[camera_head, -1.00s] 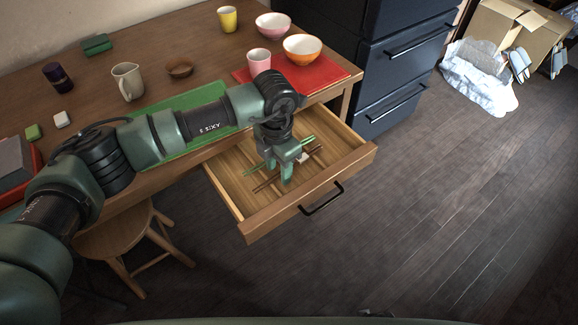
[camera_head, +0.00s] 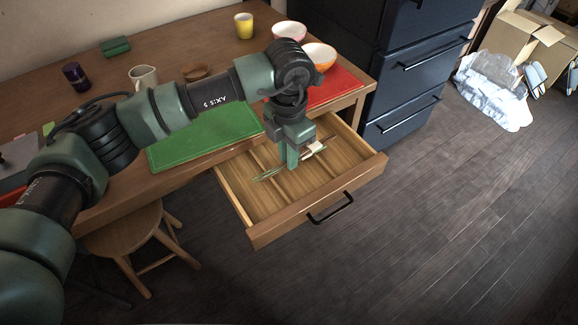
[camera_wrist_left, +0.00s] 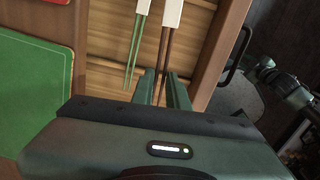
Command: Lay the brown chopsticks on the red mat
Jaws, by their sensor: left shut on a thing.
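The brown chopsticks (camera_wrist_left: 165,50) run between the fingers of my left gripper (camera_wrist_left: 162,90) in the left wrist view, with a white piece at their far end. My left gripper (camera_head: 292,163) is shut on them above the open drawer (camera_head: 235,205). In the head view the gripper mostly hides them; a white piece (camera_head: 316,147) shows beside it. The red mat (camera_head: 338,86) lies at the table's right end, partly hidden by my arm. My right gripper is not in view.
Green chopsticks (camera_wrist_left: 136,50) lie beside the brown ones in the wrist view. A green mat (camera_head: 190,140) lies left of the red mat. An orange bowl (camera_head: 320,56) stands on the red mat. A pink bowl (camera_head: 289,32) and yellow cup (camera_head: 244,26) stand behind.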

